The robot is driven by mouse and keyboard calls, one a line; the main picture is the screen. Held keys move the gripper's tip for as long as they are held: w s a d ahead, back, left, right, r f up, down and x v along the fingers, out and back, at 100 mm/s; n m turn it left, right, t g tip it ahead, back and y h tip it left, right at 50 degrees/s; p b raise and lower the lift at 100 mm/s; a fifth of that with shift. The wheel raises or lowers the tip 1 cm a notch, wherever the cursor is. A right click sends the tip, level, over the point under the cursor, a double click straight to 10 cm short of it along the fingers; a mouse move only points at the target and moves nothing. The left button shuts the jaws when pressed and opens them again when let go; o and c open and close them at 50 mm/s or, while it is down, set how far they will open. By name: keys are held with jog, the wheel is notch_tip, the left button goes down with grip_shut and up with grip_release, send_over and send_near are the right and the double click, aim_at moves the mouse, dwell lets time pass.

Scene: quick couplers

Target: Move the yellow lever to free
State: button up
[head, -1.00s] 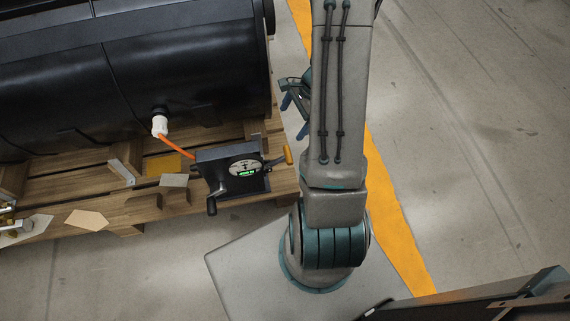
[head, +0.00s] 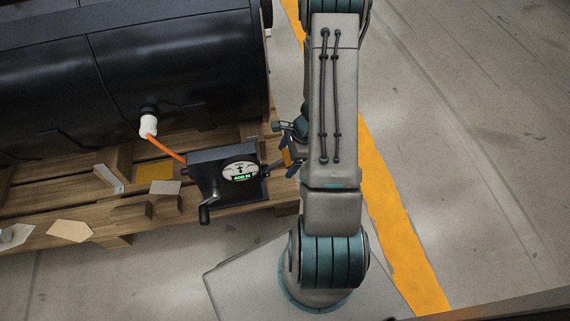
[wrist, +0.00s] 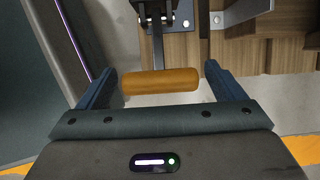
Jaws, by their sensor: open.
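The yellow lever (wrist: 160,81) has a cylindrical yellow-orange grip on a dark shaft. In the wrist view its grip lies crosswise between my gripper's (wrist: 160,85) two open fingers, with a gap at each end. In the head view the lever (head: 286,157) sticks out at the right of a dark box (head: 205,176) with a round dial (head: 240,171) and a lit green readout. My gripper (head: 290,148) is beside the lever there, partly hidden by my arm. The box also has a crank handle (head: 206,211) at its front.
The box stands on a wooden pallet (head: 110,222). An orange hose (head: 165,148) runs from it to a white fitting (head: 149,126) on a large black tank (head: 180,70). Open floor with a yellow stripe (head: 385,200) lies to the right.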

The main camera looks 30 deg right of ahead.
jog(key=shift+x, duration=0.95)
